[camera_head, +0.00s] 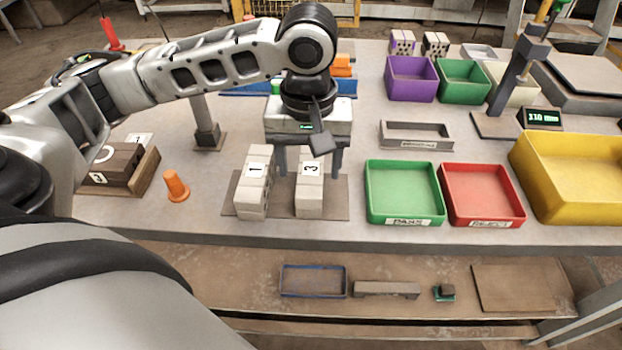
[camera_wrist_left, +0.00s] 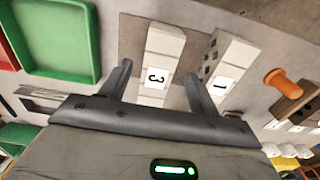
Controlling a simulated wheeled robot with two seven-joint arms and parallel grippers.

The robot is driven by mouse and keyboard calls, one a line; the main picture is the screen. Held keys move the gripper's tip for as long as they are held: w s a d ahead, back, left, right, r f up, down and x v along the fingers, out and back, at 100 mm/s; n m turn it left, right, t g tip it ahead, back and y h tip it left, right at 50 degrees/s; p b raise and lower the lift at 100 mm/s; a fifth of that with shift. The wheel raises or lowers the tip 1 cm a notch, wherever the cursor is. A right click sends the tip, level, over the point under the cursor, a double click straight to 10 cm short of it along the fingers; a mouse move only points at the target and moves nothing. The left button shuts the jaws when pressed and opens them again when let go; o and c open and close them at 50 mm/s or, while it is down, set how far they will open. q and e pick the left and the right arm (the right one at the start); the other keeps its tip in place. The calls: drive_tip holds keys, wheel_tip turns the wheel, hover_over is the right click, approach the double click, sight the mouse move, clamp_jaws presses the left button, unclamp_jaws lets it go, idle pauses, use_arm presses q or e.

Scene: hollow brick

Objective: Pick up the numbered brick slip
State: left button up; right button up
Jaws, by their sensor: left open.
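Two rows of pale bricks stand side by side on a thin brown board (camera_head: 280,210). The left row carries a white slip marked 1 (camera_head: 257,168); the right row carries a white slip marked 3 (camera_head: 311,169). Both slips show in the left wrist view, slip 3 (camera_wrist_left: 156,76) and slip 1 (camera_wrist_left: 221,82). My left gripper (camera_head: 309,172) is open above the far end of the board. In the left wrist view its fingers (camera_wrist_left: 159,72) point either side of the row with slip 3; I see no contact. My right gripper is not in view.
A green tray (camera_head: 404,220) and a red tray (camera_head: 482,222) stand right of the board. The table's front strip is clear.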

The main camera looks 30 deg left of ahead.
sight(311, 172)
use_arm(q)
drive_tip(key=f, duration=0.4)
drive_tip(key=shift+w+f+b, duration=0.1)
drive_tip(key=shift+w+b, duration=0.1)
drive_tip(key=shift+b, duration=0.1)
drive_tip(key=c, duration=1.2)
drive_tip(key=shift+r, duration=0.2)
